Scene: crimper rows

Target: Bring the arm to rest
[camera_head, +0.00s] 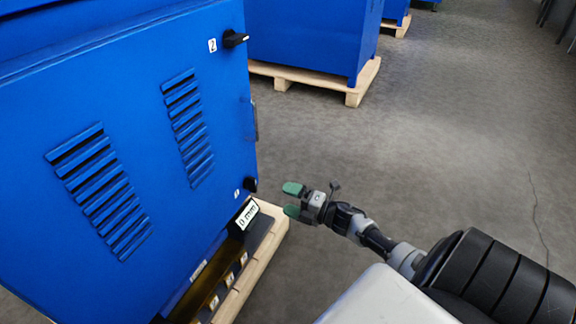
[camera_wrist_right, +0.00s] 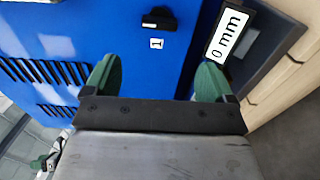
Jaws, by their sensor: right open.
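My right gripper (camera_head: 292,200) is open and empty, with green fingertips. In the head view it is in the air near the lower right corner of the large blue cabinet (camera_head: 110,95). In the right wrist view the two green fingers (camera_wrist_right: 160,80) are spread apart, facing the blue cabinet door (camera_wrist_right: 60,35). A black knob (camera_wrist_right: 158,19) beside a label "1" lies beyond them, apart from the fingers. The knob also shows in the head view (camera_head: 250,184).
A "0 mm" label (camera_head: 249,213) sits by the cabinet's lower corner, above a wooden pallet (camera_head: 262,262). A second knob (camera_head: 234,39) labelled "2" is at the top. Another blue cabinet (camera_head: 305,35) stands behind on its pallet. Grey floor (camera_head: 450,130) to the right is clear.

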